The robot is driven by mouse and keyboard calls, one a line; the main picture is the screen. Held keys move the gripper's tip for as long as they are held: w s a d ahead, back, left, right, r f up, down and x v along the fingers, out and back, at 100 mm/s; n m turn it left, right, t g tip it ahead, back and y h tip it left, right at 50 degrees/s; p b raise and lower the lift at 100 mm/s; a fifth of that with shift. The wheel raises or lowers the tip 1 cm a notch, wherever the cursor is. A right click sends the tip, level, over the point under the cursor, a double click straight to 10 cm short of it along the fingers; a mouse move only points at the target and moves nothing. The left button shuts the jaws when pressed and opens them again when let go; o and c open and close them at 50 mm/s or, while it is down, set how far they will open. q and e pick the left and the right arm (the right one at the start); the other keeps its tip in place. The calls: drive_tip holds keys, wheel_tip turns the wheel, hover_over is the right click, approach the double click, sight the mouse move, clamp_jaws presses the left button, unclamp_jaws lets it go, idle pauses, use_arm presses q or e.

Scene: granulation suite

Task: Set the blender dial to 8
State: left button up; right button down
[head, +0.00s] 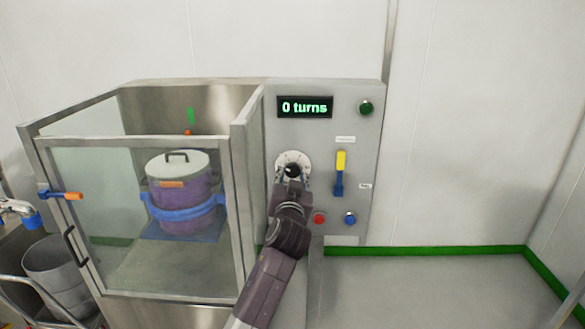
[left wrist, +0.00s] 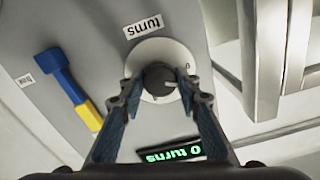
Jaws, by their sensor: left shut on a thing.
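The blender dial is a black knob (left wrist: 158,78) on a white round plate (head: 284,160), set in the grey control panel (head: 355,215). My left gripper (head: 292,175) is at the dial, its two fingers on either side of the knob and shut on it, as the left wrist view (left wrist: 160,88) shows. The display (head: 305,107) above the dial reads "0 turns" in green. Most of the plate's markings are hidden or too small to read. My right gripper is not in view.
Right of the dial are a yellow and blue lever (head: 340,172), a red button (head: 319,219) and a blue button (head: 350,218). A green button or lamp (head: 366,108) is at the top right. Left stands a glass-fronted enclosure (head: 140,143) with a lidded drum (head: 182,205) inside.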

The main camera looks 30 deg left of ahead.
use_arm(q)
drive_tip(key=m+p, duration=0.1)
drive_tip(key=m, duration=0.1)
drive_tip(key=m+p, duration=0.2)
drive_tip(key=shift+r+m, duration=0.2)
drive_tip(key=shift+m, duration=0.1)
drive_tip(key=m+p, duration=0.3)
drive_tip(key=m, duration=0.2)
drive_tip(key=shift+m, duration=0.3)
drive_tip(key=m+p, duration=0.3)
drive_tip(key=m, duration=0.2)
drive_tip(key=shift+p, duration=0.3)
drive_tip(key=m+p, duration=0.1)
drive_tip(key=m, duration=0.2)
drive_tip(key=shift+f+p, duration=0.15)
drive_tip(key=shift+p, duration=0.2)
drive_tip(key=shift+m, duration=0.5)
drive_tip(key=shift+f, duration=0.1)
drive_tip(key=o, duration=1.2)
drive_tip(key=shift+c, duration=0.2)
